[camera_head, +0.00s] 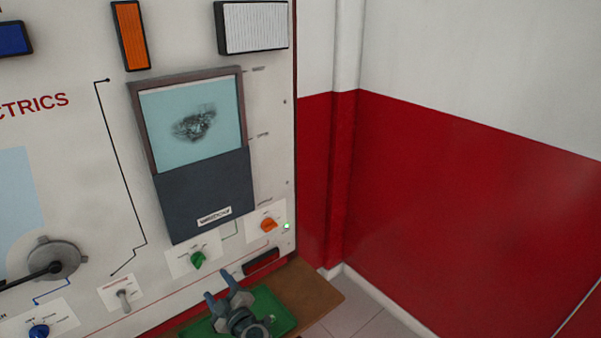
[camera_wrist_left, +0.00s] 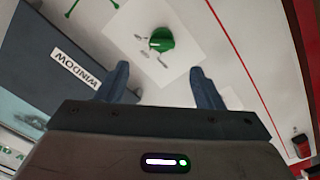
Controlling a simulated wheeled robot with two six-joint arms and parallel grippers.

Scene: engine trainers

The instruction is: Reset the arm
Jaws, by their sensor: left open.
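My left gripper (camera_head: 217,285) is at the bottom of the head view, with its two blue fingers apart and nothing between them. It is in front of the lower part of the white trainer panel (camera_head: 270,100), below a green knob (camera_head: 198,260). In the left wrist view the open fingers (camera_wrist_left: 158,72) point toward the green knob (camera_wrist_left: 162,39), which lies beyond the tips and apart from them. My right gripper is not in view.
A toggle switch (camera_head: 123,295), blue knob (camera_head: 39,330) and grey dial (camera_head: 55,257) are to the left. A green mat (camera_head: 280,312) lies on a brown shelf (camera_head: 318,290). A red wall (camera_head: 470,200) stands right.

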